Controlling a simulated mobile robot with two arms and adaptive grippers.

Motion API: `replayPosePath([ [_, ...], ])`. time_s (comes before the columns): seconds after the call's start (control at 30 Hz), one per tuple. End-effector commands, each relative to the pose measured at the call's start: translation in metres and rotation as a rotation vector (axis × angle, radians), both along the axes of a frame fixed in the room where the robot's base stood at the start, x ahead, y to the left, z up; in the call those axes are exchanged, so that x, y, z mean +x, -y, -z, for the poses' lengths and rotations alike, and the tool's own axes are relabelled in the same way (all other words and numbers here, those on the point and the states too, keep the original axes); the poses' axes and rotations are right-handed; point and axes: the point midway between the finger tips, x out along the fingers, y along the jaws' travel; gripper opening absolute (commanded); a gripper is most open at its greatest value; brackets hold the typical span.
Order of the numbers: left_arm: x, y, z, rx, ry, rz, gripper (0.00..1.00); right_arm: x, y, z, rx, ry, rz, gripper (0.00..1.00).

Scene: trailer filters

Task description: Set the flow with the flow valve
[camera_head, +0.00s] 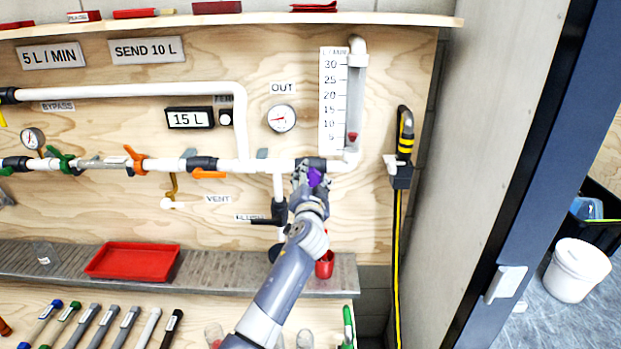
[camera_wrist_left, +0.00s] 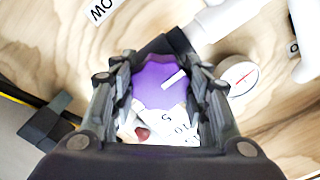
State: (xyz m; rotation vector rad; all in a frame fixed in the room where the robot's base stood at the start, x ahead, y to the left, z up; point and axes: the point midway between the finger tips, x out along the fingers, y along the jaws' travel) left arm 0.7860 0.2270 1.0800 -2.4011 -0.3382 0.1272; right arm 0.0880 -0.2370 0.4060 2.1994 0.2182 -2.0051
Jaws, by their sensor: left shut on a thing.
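The flow valve's purple knob (camera_head: 316,177) sits on the white pipe below the flow meter. My left gripper (camera_head: 312,182) is shut on this knob. In the left wrist view the purple knob (camera_wrist_left: 160,85), with a white pointer line, sits between both fingers of my left gripper (camera_wrist_left: 163,95). The flow meter (camera_head: 355,100) is a clear upright tube beside a scale (camera_head: 333,98) marked up to 30 L/MIN. Its red float (camera_head: 352,137) is low, about level with the 5 mark. A sign (camera_head: 51,55) reads 5 L/MIN. My right gripper does not show.
The OUT gauge (camera_head: 281,118) and a 15 L display (camera_head: 189,118) are on the board. Orange-handled (camera_head: 135,160) and green-handled (camera_head: 65,161) valves are further left. A red tray (camera_head: 133,261) and a red cup (camera_head: 324,264) are on the ledge below.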

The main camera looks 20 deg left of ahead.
Motion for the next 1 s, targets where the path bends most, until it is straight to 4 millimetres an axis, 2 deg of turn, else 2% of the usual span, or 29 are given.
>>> replayPosePath([
  [0.4, 0.0000, 0.0000, 0.0006, 0.181, -0.054, 0.000, 0.19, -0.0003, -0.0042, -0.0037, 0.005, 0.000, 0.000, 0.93],
  [0.97, 0.0000, 0.0000, 0.0009, 0.204, -0.060, 0.000, 0.19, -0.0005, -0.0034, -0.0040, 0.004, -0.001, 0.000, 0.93],
  [1.0, 0.0000, 0.0000, 0.0009, 0.204, -0.060, 0.000, 0.52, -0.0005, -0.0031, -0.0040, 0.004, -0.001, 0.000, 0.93],
])
